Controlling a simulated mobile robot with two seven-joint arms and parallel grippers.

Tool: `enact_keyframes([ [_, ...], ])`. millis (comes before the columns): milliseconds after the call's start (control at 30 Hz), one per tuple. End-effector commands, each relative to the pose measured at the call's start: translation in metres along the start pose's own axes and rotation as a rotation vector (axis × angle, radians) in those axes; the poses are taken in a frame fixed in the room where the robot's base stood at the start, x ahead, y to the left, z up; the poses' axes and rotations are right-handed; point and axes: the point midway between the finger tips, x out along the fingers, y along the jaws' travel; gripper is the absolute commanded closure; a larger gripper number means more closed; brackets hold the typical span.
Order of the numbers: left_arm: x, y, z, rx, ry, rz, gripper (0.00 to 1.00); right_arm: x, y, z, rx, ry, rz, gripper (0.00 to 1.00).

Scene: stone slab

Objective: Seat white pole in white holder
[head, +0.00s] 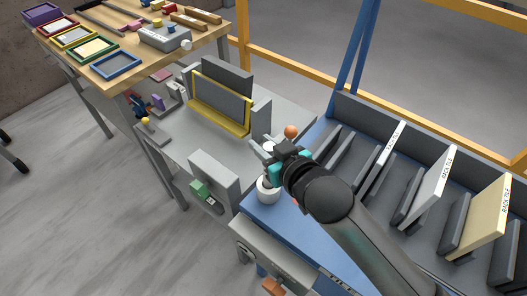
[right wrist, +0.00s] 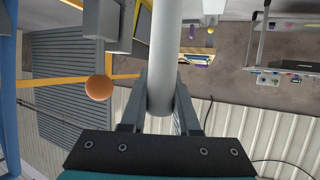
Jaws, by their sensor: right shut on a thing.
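My right gripper (head: 268,153) is shut on the white pole, above the blue bench top. In the right wrist view the white pole (right wrist: 165,55) stands between the two grey fingers and runs out of the top of the picture. In the head view only a small white end of the pole (head: 270,146) shows by the fingers. The white holder (head: 267,190) is a round cup on the blue surface just below the gripper, partly covered by it. Whether the pole touches the holder is hidden. My left gripper is not in view.
An orange ball (head: 291,131) is close beside the gripper. A grey fixture with a yellow-framed panel (head: 220,102) stands behind. A dark rack with upright tiles (head: 432,186) is at the right. A wooden table with trays (head: 117,66) is at the back left.

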Motion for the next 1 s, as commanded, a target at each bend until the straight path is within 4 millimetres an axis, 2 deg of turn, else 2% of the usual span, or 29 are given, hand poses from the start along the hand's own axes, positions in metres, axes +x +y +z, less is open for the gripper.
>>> enact_keyframes([
  [33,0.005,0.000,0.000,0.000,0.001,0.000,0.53,0.004,0.000,0.009,0.000,0.000,0.001,1.00],
  [133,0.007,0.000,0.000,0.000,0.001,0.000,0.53,0.007,0.000,0.016,0.000,0.002,0.000,1.00],
  [533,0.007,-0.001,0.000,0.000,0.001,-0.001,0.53,0.008,0.000,0.019,0.000,0.003,0.000,1.00],
  [567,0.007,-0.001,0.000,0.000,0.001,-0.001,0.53,0.008,0.000,0.020,0.000,0.000,0.000,0.70],
  [600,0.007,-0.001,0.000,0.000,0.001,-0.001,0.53,0.008,0.000,0.020,0.000,0.001,0.000,0.65],
  [833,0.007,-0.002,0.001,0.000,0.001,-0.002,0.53,0.008,0.000,0.020,0.000,0.000,0.000,0.40],
  [1000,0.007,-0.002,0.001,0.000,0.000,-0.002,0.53,0.008,0.000,0.019,0.000,0.000,0.000,0.40],
])
